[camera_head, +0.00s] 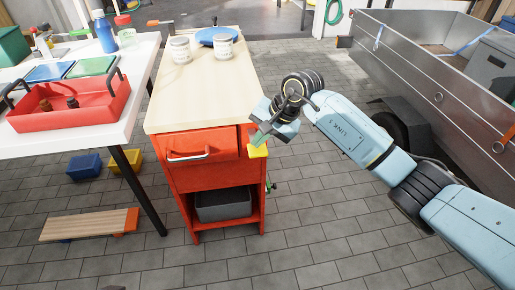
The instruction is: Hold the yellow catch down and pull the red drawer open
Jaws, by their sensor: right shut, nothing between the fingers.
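The red drawer (222,141) is in the upper front of a red cabinet with a pale wooden top. It looks closed, flush with the cabinet front. Its silver bar handle (188,156) is at the left part of the front, and nothing touches it. The yellow catch (257,151) sticks out at the cabinet's right front corner, beside the drawer. My right gripper (259,137) is shut and empty, its fingertips right above the catch and partly in front of the corner. I cannot tell whether they touch or press it. My left gripper is not in view.
Two pale jars (180,50) and a blue plate (214,36) stand at the back of the cabinet top. A grey bin (222,204) sits on its lower shelf. A white table (140,75) with a red tray (76,114) is on the left. The floor before the drawer is clear.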

